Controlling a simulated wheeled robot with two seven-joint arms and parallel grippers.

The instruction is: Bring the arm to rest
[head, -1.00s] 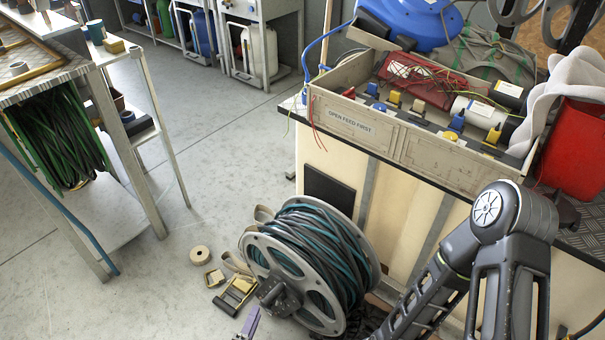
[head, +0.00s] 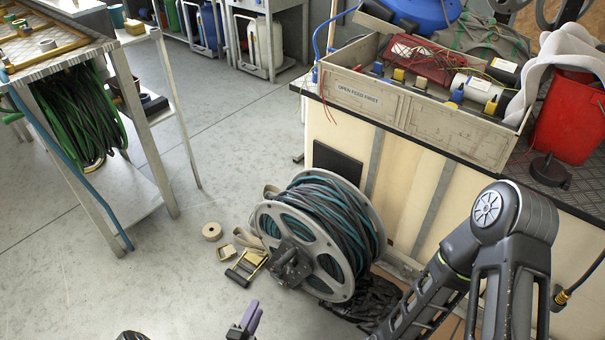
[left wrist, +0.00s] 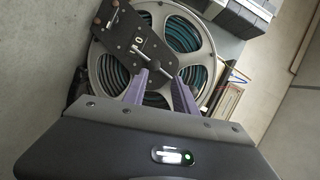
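A grey hose reel (head: 320,236) wound with teal and black hose stands on the floor beside the wooden bench. My left gripper (head: 248,314) shows only by its purple fingers at the bottom edge of the head view, in front of the reel. In the left wrist view, the left gripper (left wrist: 160,76) has its two fingers apart with nothing between them. The reel (left wrist: 108,87) and a dark plate with a lever (left wrist: 135,40) lie beyond the fingers. My right arm (head: 490,235) is folded at the right; its gripper is out of view.
A tape roll (head: 211,231) and a yellow-and-black buckle strap (head: 245,268) lie left of the reel. A wooden crate (head: 362,108) and a red bucket (head: 572,120) stand on the bench. A metal rack (head: 150,140) with green hose stands at left.

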